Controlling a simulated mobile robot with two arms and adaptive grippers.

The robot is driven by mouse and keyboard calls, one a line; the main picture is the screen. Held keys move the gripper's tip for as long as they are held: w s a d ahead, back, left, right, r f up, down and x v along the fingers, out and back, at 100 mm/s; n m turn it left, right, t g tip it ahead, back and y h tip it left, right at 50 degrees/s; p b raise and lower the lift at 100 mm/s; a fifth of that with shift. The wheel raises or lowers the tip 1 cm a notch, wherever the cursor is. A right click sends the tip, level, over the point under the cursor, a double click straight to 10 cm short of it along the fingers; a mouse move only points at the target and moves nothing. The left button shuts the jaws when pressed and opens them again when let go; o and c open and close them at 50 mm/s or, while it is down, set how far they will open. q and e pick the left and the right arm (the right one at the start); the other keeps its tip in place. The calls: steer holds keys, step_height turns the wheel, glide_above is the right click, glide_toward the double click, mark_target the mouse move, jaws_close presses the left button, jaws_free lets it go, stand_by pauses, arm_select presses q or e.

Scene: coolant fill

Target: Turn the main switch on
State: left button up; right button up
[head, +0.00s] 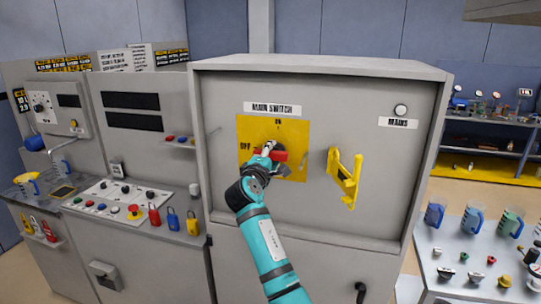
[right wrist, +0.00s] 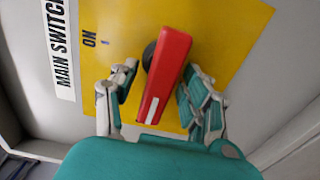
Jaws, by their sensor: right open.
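The main switch has a red handle (head: 281,156) on a yellow plate (head: 293,132), below the MAIN SWITCH label (head: 272,108). ON is printed at the plate's top and OFF at its left. In the right wrist view the red handle (right wrist: 168,75) lies roughly level across the panel, its white stripe toward the OFF side. My right gripper (head: 268,155) is at the switch. In the wrist view its open fingers (right wrist: 160,92) stand on either side of the handle, with gaps visible. In the head view the gripper hides part of the handle. My left gripper is not in view.
A yellow lever-like handle (head: 346,178) sticks out right of the switch plate. A round lamp (head: 400,110) above the MAINS label is at the upper right. A control desk (head: 110,200) with buttons and padlocks is at the left; a table (head: 430,285) with jugs is at the right.

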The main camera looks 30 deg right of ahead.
jaws_close()
steer(key=shift+f+m+b, duration=0.15)
steer(key=shift+m+b, duration=0.45)
steer(key=shift+b, duration=0.3)
steer(key=m+b, duration=0.6)
steer(key=b, duration=0.1)
steer(key=shift+s+r+m, duration=0.1)
steer(key=shift+r+m, duration=0.1)
steer(key=shift+m, duration=0.2)
steer(key=m+b, duration=0.4)
steer(key=m, duration=0.1)
steer(key=shift+s+d+r+b, duration=0.15)
steer(key=shift+d+r+b, duration=0.05)
steer(key=shift+b, duration=0.15)
steer(key=shift+s+d+r+m+b, duration=0.1)
steer(key=shift+m+b, duration=0.5)
steer(key=shift+m, duration=0.6)
steer(key=shift+s+d+r+m+b, duration=0.1)
steer(key=shift+m+b, duration=0.5)
steer(key=shift+m, duration=0.6)
jaws_free()
